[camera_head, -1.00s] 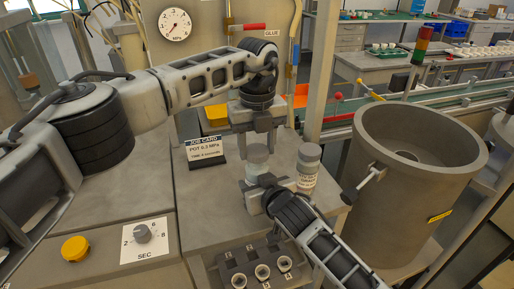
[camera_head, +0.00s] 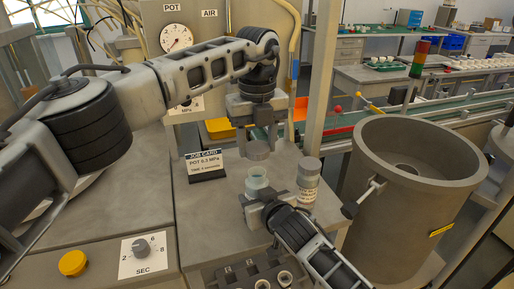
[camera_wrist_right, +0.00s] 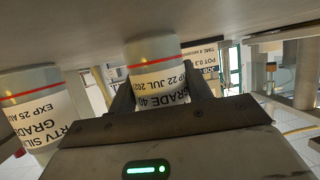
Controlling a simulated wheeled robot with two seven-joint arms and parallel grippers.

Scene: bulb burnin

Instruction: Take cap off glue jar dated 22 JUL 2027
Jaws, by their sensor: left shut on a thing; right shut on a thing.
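The glue jar (camera_head: 257,181) stands upright with its mouth open in the head view. In the right wrist view the jar (camera_wrist_right: 153,58) carries a label reading "22 JUL 202", the last digit hidden, and "GRADE 40". My right gripper (camera_head: 261,205) is shut around its body, one finger on each side in the wrist view. My left gripper (camera_head: 258,137) comes down from above and is shut on the grey cap (camera_head: 258,151). The cap is just above the jar, apart from it.
A second, capped jar (camera_head: 308,180) stands close on the right; its label in the wrist view (camera_wrist_right: 32,110) reads "EXP 25 AU". A job card (camera_head: 205,166) stands behind left. A socket block (camera_head: 255,279) is in front; a large grey pot (camera_head: 415,210) stands right.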

